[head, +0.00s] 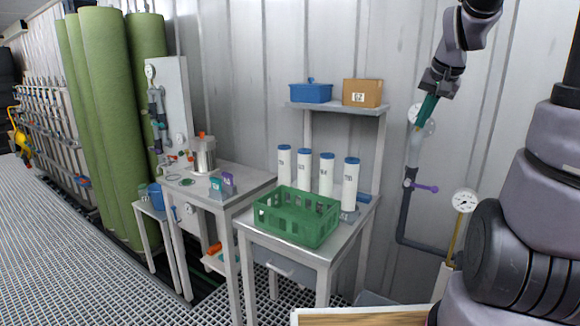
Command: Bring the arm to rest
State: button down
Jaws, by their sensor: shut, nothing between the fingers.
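My gripper (428,108) is in the upper right of the head view, pointing down, with teal fingers. It is shut and empty. It hangs in front of a pressure gauge (423,127) on the grey pipe by the wall, and partly covers it. I cannot tell how far apart the two are. My arm rises from the gripper to the top edge of the view, and large links of it fill the right side.
A table (335,246) holds a green crate (297,215) and several white cylinders (326,173). A shelf (340,109) above carries a blue box (311,93) and a cardboard box (362,93). A purple-handled valve (425,187) sits on the pipe. Grating floor (90,275) is clear at left.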

jog(key=s+a+r+n, duration=0.1)
jog(key=s+a, duration=0.3)
jog(key=s, duration=0.4)
jog(key=s+a+r+t+y, duration=0.1)
jog(key=s+a+r, duration=0.3)
jog(key=s, duration=0.5)
jog(key=shift+s+a+n+y, duration=0.2)
jog(key=shift+a+n+y, duration=0.1)
jog(key=shift+a+n, duration=0.1)
jog(key=shift+d, duration=0.15)
